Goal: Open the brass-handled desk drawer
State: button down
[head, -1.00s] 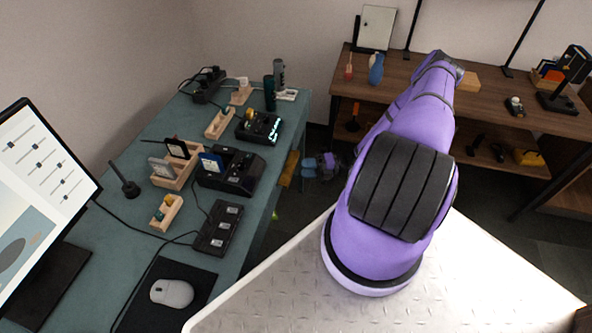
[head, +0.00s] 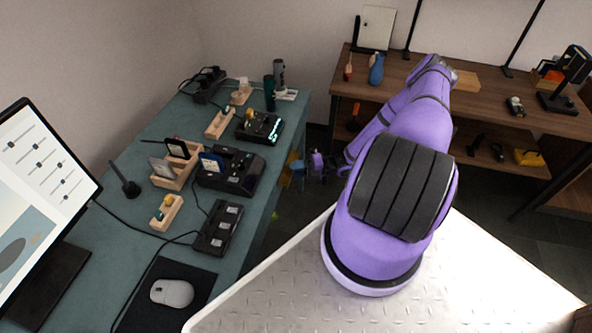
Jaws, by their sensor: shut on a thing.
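The teal desk (head: 262,205) runs along the left side of the head view. A small yellow-brown part (head: 292,157) shows below its right edge, at the drawer side. My gripper (head: 297,172) is small and low beside that edge, at the end of my purple arm. It is shut on what appears to be the drawer handle, which its fingers hide. The drawer front faces away from this view, so how far it stands open cannot be told.
Black devices (head: 231,170), wooden holders (head: 176,165), a mouse (head: 172,292) and a monitor (head: 40,190) stand on the desk. A wooden bench (head: 470,95) with a lower shelf stands at the back right. Dark floor lies between them.

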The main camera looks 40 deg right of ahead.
jog(key=s+d, duration=0.8)
jog(key=s, duration=0.4)
jog(key=s+d, duration=0.8)
jog(key=s, duration=0.4)
jog(key=shift+f, duration=0.25)
jog(key=shift+s, duration=0.1)
jog(key=c, duration=1)
grip_release()
jog(key=shift+r, duration=0.1)
jog(key=v, duration=1)
jog(key=shift+s+d, duration=0.2)
jog(key=shift+d, duration=0.15)
